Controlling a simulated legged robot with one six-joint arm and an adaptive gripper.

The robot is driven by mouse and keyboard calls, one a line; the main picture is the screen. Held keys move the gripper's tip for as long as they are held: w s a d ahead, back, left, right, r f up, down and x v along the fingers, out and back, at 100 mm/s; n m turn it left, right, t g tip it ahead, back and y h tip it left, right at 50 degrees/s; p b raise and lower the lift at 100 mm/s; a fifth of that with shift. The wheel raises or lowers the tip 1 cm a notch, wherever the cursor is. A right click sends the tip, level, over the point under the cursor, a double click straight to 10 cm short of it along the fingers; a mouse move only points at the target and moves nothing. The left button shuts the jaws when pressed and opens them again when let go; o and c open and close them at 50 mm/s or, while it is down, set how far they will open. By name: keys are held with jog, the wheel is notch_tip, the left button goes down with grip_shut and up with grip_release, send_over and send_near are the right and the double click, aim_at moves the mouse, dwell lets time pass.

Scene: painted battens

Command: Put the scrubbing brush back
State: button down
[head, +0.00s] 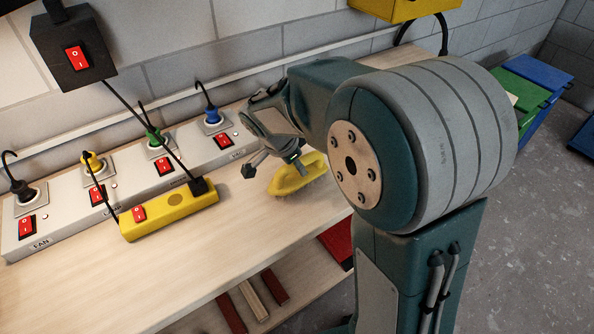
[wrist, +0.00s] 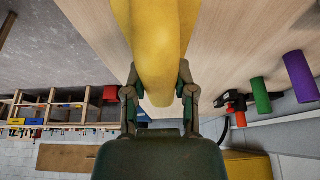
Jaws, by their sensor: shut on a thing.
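The scrubbing brush (head: 297,174) is yellow with a raised loop handle and bristles below. In the head view it is at the wooden bench's right part, close to my arm. My gripper (head: 276,166) is shut on its handle; the far finger is partly hidden. In the wrist view the yellow brush (wrist: 155,45) fills the upper middle, between the two fingers of my gripper (wrist: 157,88). I cannot tell whether the bristles touch the bench top.
A power strip (head: 172,209) with black cables lies on the bench (head: 200,270) left of the brush. A white socket panel (head: 125,185) with coloured plugs runs along the wall. Green (head: 527,88) and blue bins stand at the back right. Painted battens (head: 252,299) lie below the bench.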

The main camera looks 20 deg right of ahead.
aim_at(297, 174)
jog(key=shift+f, duration=0.85)
jog(key=shift+d+f, duration=0.2)
jog(key=shift+f, duration=0.05)
jog(key=shift+d, duration=0.25)
jog(key=shift+c, duration=2.2)
grip_release()
jog(key=shift+a, duration=0.3)
